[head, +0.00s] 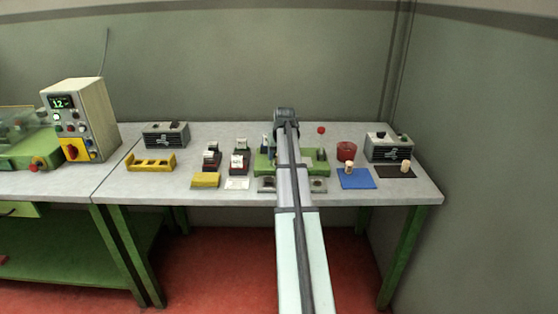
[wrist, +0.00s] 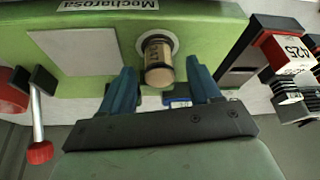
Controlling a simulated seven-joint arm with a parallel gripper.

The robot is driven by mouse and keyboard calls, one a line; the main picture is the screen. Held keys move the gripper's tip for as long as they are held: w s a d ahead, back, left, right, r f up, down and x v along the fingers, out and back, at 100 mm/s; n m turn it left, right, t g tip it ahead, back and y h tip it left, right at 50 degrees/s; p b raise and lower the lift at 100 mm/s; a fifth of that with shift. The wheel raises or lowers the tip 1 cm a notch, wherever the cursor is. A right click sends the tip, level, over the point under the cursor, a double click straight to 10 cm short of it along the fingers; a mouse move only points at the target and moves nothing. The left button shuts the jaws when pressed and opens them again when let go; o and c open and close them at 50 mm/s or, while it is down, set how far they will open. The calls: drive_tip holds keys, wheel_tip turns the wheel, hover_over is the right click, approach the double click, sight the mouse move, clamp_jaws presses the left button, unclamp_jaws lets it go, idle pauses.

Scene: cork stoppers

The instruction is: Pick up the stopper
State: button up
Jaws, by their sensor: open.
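A tan cork stopper (wrist: 158,66) with dark marks on its side stands out of a pale ring on the green block (wrist: 75,82) in the wrist view. My gripper (wrist: 160,68) is open, with one blue finger to the left of the stopper and one to the right. Gaps show on both sides, and I cannot tell the depth between fingertips and stopper. In the head view the green block (head: 263,163) is partly behind my arm, which hides this stopper and my fingers. Other light stoppers stand on a blue mat (head: 357,181) and a dark mat (head: 388,172).
A red-knobbed lever (wrist: 38,150) stands left of my gripper in the wrist view. A dark block with a red and white label (wrist: 290,52) is at right. In the head view, a red cup (head: 346,151) and grey boxes stand on the bench; its front right corner is clear.

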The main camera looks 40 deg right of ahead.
drive_tip(key=shift+w+d+f, duration=0.1)
drive_tip(key=shift+w+f, duration=0.1)
drive_tip(key=shift+f, duration=0.4)
clamp_jaws()
